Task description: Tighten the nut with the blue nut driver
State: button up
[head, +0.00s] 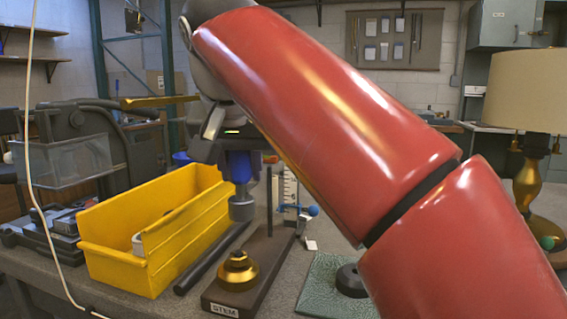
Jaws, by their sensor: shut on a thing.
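My gripper (228,150) is shut on the blue nut driver (240,170) and holds it upright, socket downward. The grey socket (242,208) hangs in the air above a brass stepped piece (238,268) on a dark board (275,255) labelled STEM. There is a clear gap between the socket and the brass piece. The nut cannot be told apart from the brass stack at this size. My red arm covers much of the middle and right of the head view and hides part of the bench.
A yellow bin (110,253) stands left of the board, with a dark rod (212,258) between them. A thin dark post (269,200) rises from the board. A green mat (312,290) with a black round part (350,280) lies right. A lamp (522,90) stands far right.

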aim_at(236, 197)
jog(key=shift+s+a, duration=0.4)
jog(key=shift+s, duration=0.1)
notch_tip(236, 197, down, 2)
jog(key=shift+f+b, duration=1.45)
